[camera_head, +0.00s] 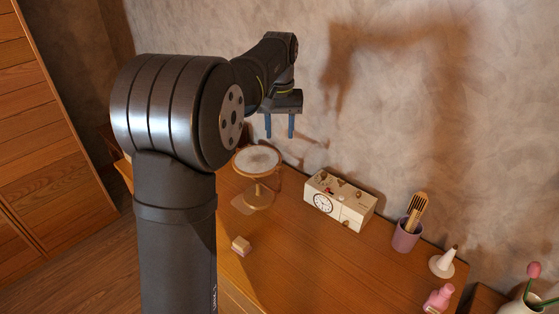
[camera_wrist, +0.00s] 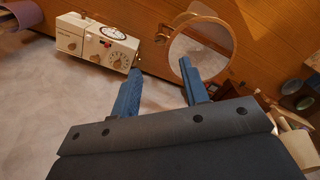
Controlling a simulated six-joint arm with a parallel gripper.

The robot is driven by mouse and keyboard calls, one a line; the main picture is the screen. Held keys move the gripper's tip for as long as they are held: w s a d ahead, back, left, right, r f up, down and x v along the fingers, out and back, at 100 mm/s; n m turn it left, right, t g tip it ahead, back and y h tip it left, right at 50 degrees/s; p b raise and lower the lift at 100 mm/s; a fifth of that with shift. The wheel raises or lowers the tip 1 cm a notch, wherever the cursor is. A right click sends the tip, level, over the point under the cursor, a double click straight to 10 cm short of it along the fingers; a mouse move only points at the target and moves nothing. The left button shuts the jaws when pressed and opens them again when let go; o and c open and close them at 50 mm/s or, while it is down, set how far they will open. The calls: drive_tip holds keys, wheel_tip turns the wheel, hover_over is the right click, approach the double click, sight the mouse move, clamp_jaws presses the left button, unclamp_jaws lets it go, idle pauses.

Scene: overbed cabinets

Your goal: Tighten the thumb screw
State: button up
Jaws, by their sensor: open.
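A round mirror (camera_head: 257,158) stands on a pedestal with a round base (camera_head: 257,197) on the wooden cabinet top. It also shows in the wrist view (camera_wrist: 203,48), with a wooden rim. A small piece (camera_wrist: 161,37) sticks out beside the rim there; it may be the thumb screw, but it is too small to be sure. In the head view I cannot make out a screw. My gripper (camera_head: 280,128) is open and empty, fingers pointing down, above and slightly right of the mirror. In the wrist view its blue fingers (camera_wrist: 160,70) are apart, one overlapping the mirror's lower left.
A cream clock radio (camera_head: 339,201) stands right of the mirror, also in the wrist view (camera_wrist: 97,42). Further right are a purple cup (camera_head: 406,235), a white cone (camera_head: 443,262) and a pink bottle (camera_head: 438,298). A small block (camera_head: 241,246) lies in front. The wall is close behind.

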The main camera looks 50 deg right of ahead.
sight(279, 165)
wheel_tip(279, 165, down, 11)
drive_tip(key=shift+r, duration=0.1)
idle(0.3)
clamp_jaws()
